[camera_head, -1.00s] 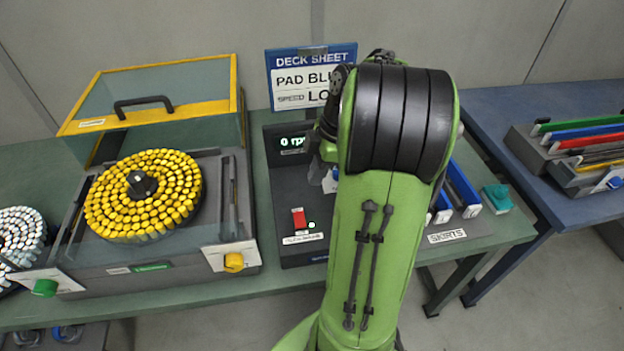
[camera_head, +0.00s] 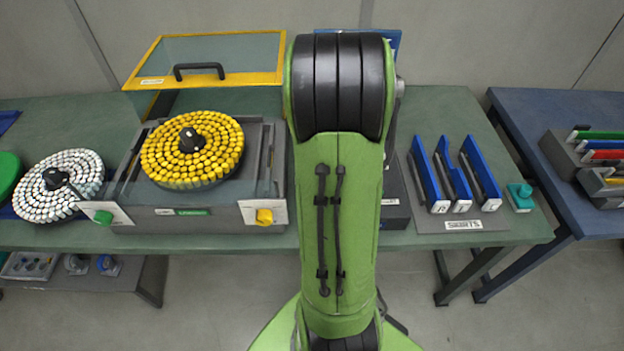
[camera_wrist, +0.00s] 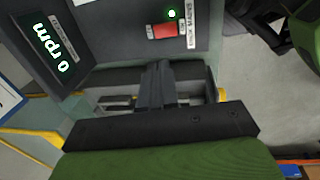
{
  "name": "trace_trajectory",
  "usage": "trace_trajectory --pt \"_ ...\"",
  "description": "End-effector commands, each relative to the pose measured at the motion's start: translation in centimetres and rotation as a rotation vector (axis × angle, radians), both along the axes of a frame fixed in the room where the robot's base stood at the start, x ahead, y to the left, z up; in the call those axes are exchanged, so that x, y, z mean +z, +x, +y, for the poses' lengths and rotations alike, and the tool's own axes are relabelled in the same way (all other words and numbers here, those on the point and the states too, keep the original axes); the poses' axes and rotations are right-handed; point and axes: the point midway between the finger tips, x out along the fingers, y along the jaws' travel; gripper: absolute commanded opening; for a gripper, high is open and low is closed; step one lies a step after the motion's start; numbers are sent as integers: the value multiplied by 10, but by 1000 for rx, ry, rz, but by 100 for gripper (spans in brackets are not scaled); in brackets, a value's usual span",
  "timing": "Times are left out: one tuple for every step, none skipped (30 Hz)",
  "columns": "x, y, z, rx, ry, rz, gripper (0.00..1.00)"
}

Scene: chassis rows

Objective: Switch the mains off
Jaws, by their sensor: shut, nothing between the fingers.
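The mains switch is a red rocker (camera_wrist: 165,30) on a dark grey box, with a lit green lamp (camera_wrist: 172,13) beside it and a white label (camera_wrist: 190,24) that appears to read "STACK MAINS". It is at the top middle of the wrist view. My gripper (camera_wrist: 160,68) is shut and empty, its tips just below the switch in that picture. I cannot tell how far they are from it. In the head view my own arm hides the switch, most of the box and the gripper.
The box's display (camera_wrist: 52,47) reads 0 rpm. In the head view, a machine with a yellow-capped rotor (camera_head: 190,150) and raised lid (camera_head: 210,60) stands left of my arm. Floor shows in front of the bench.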

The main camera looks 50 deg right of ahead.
Motion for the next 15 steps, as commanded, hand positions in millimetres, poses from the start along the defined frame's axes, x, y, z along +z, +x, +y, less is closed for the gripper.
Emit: trace_trajectory --pt "-1 0 0 0 1 1 0" --pt "-1 0 0 0 1 0 0" --pt "-1 0 0 0 1 0 0" --pt "-1 0 0 0 1 0 0" --pt "-1 0 0 1 1 0 0" --pt "-2 0 0 1 2 -1 0" --pt "-4 0 0 1 3 0 0" --pt "-6 1 0 1 3 0 0" --pt "-10 1 0 1 3 1 0" --pt "-15 1 -1 1 4 1 0" --pt "-21 1 -1 1 5 2 0" --pt "-29 2 -2 1 6 3 0" --pt "-36 2 -2 0 6 2 0" --pt "-43 3 -3 0 7 3 0" --pt "-52 3 -4 1 6 3 0"
